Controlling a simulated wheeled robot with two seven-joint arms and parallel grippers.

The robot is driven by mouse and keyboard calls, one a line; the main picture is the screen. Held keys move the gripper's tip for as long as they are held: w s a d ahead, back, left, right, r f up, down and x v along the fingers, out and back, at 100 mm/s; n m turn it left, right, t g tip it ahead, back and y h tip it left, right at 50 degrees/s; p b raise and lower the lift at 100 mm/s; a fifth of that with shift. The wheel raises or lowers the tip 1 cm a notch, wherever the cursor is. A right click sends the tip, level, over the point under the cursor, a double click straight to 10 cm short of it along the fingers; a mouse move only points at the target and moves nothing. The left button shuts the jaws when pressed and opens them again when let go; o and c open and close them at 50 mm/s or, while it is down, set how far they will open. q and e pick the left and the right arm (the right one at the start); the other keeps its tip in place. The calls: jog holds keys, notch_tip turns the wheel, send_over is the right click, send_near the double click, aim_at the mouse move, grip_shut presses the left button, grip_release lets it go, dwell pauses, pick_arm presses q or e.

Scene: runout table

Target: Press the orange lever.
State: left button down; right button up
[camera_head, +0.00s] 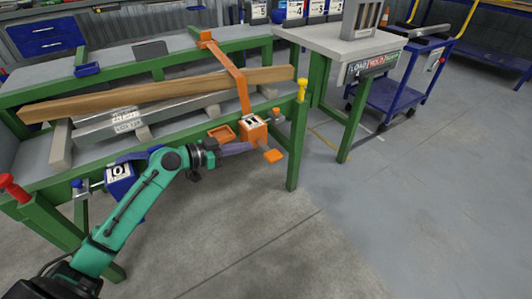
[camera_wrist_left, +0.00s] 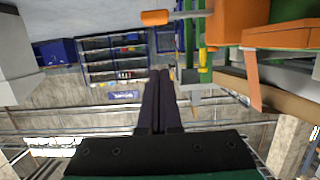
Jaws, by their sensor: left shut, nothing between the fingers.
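The orange lever (camera_head: 273,156) shows in the head view as a small flat paddle sticking out in front of an orange box (camera_head: 254,128) on the table's front side. In the left wrist view the lever's orange end (camera_wrist_left: 155,17) is near the top edge, on a thin rod running right to the box (camera_wrist_left: 240,22). My left gripper (camera_head: 248,147) is shut and empty, just left of the lever in the head view. Its dark fingers (camera_wrist_left: 160,72) point towards the lever side, with a visible gap below the lever's end in that picture. My right gripper is not in view.
A wooden beam (camera_head: 170,93) and grey metal bars lie on the green-framed table. An orange arm (camera_head: 235,75) rises behind the box. The floor in front is clear.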

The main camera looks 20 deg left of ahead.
pick_arm(q)
send_over(266, 157)
jog(key=f, duration=0.2)
notch_tip(266, 157, down, 4)
jog(key=shift+r+b, duration=0.2)
jog(key=shift+b, duration=0.4)
jog(key=shift+f, duration=0.25)
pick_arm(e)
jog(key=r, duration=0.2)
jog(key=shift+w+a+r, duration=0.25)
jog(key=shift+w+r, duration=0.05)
